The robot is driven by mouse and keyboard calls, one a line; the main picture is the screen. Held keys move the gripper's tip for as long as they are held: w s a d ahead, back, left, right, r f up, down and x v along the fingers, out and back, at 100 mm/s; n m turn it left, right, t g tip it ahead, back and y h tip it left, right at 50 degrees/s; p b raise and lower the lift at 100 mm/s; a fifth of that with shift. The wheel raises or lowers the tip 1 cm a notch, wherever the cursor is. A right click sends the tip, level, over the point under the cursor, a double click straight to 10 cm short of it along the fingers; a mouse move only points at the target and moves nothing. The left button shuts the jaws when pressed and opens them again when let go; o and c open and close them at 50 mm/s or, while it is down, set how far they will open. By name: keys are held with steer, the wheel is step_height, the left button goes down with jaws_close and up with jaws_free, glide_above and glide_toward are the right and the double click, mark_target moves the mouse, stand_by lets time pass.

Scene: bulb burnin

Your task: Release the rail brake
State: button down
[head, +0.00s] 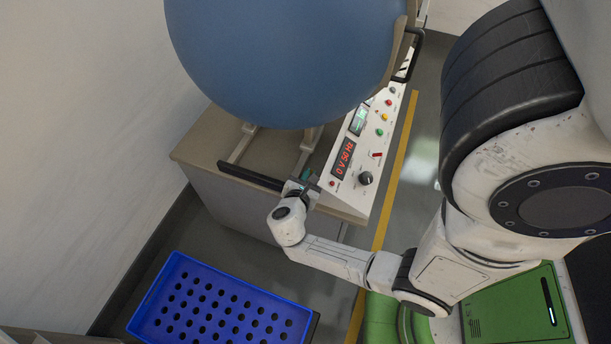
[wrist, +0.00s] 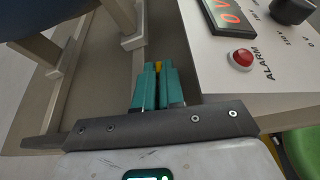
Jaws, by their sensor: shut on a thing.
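My gripper (head: 305,176) is at the near end of the bench, beside the corner of the control panel. In the wrist view its two teal fingers (wrist: 158,85) are close together with a small yellow piece (wrist: 159,66) between their tips. The yellow piece may be part of the rail brake; most of it is hidden by the fingers, so I cannot tell its shape. The fingers lie close to a pale rail (wrist: 138,45) on the bench top. In the head view the held piece is too small to make out.
A large blue sphere (head: 285,55) hangs over the bench (head: 205,150). The white control panel (head: 343,195) carries a red display (head: 344,157), knobs and buttons; the red alarm button (wrist: 241,58) is right of my fingers. A blue perforated crate (head: 160,318) is below left.

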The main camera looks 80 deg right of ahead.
steer(key=shift+s+f+m+t, duration=0.1)
steer(key=shift+s+m+t, duration=0.1)
steer(key=shift+m+t, duration=0.1)
stand_by(0.4)
steer(key=c, duration=1.3)
jaws_free()
steer(key=shift+o, duration=0.3)
steer(key=shift+s, duration=0.1)
steer(key=shift+s, duration=0.1)
